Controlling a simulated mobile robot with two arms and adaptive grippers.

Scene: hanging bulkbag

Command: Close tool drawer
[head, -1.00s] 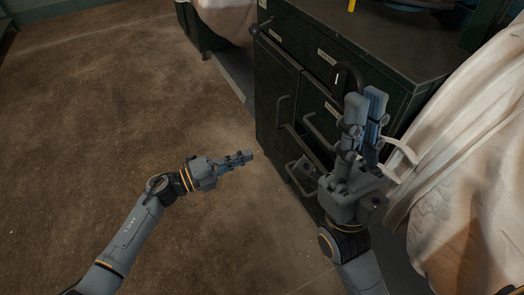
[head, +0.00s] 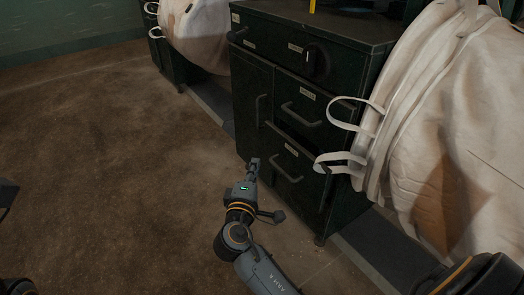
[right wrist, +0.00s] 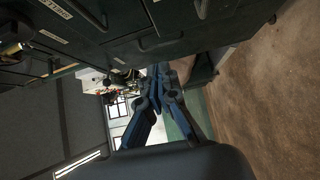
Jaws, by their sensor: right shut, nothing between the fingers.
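The dark green tool cabinet (head: 250,80) stands at upper centre in the head view, with a door on its left and drawers on its right. The upper drawer (head: 307,92) has a bar handle and looks flush. The lower drawer (head: 283,163) appears pulled out a little, with a dark gap above its front. My right gripper (head: 253,164) is shut and empty, low before the cabinet near the door's bottom. Whether it touches is unclear. In the right wrist view its fingers (right wrist: 160,76) are together, below the sideways cabinet front (right wrist: 115,35).
A large white bulk bag (head: 460,130) with strap loops hangs right of the cabinet, its loops close to the drawer fronts. Another bag (head: 198,35) hangs at the back left. The brown floor (head: 110,140) left of the cabinet is clear.

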